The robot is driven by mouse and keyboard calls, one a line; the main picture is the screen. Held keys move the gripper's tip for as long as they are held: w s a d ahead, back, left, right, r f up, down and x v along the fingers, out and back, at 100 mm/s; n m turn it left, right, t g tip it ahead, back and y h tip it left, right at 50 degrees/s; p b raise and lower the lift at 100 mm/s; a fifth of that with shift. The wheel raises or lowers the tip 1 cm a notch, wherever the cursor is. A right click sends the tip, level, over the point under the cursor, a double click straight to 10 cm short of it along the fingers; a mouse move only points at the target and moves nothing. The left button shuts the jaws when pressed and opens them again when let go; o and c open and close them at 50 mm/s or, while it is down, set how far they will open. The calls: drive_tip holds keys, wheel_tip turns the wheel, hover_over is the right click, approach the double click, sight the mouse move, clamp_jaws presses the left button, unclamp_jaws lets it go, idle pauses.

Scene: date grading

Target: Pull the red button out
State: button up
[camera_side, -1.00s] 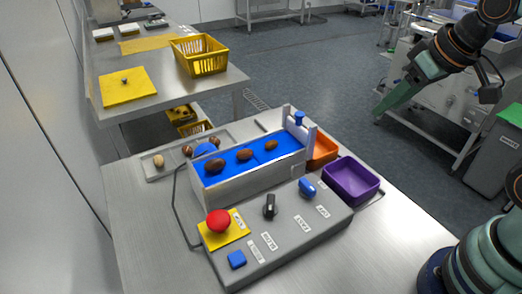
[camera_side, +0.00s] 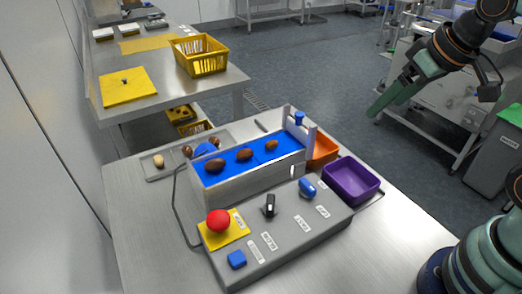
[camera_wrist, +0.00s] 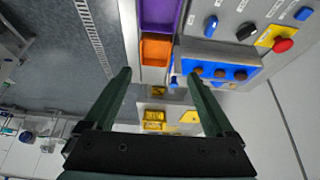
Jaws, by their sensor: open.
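The red button (camera_side: 218,221) is a round mushroom head on a yellow plate (camera_side: 239,232) at the near left end of the grey control box (camera_side: 280,258). It also shows in the wrist view (camera_wrist: 283,45) at the upper right. My gripper (camera_side: 372,113) is open and empty, high at the right in the side view, well away from the button. In the wrist view its two green fingers (camera_wrist: 160,76) stand wide apart with nothing between them.
The box carries a black knob (camera_side: 270,205), a blue knob (camera_side: 307,187) and a blue square button (camera_side: 237,259). Behind it a blue belt (camera_side: 228,159) holds several dates. An orange bin (camera_side: 322,152) and a purple bin (camera_side: 376,196) stand at the right.

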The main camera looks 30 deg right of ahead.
drive_tip(key=w+a+r+n+g, duration=0.25)
drive_tip(key=w+a, duration=0.25)
drive_tip(key=a, duration=0.3)
drive_tip(key=n+g, duration=0.3)
drive_tip(key=n, duration=0.6)
hover_over(217, 217)
wheel_tip(217, 217, down, 8)
drive_tip(key=shift+m, duration=0.25)
wheel_tip(217, 217, down, 12)
drive_tip(key=shift+f, duration=0.1)
drive_tip(key=shift+c, duration=0.3)
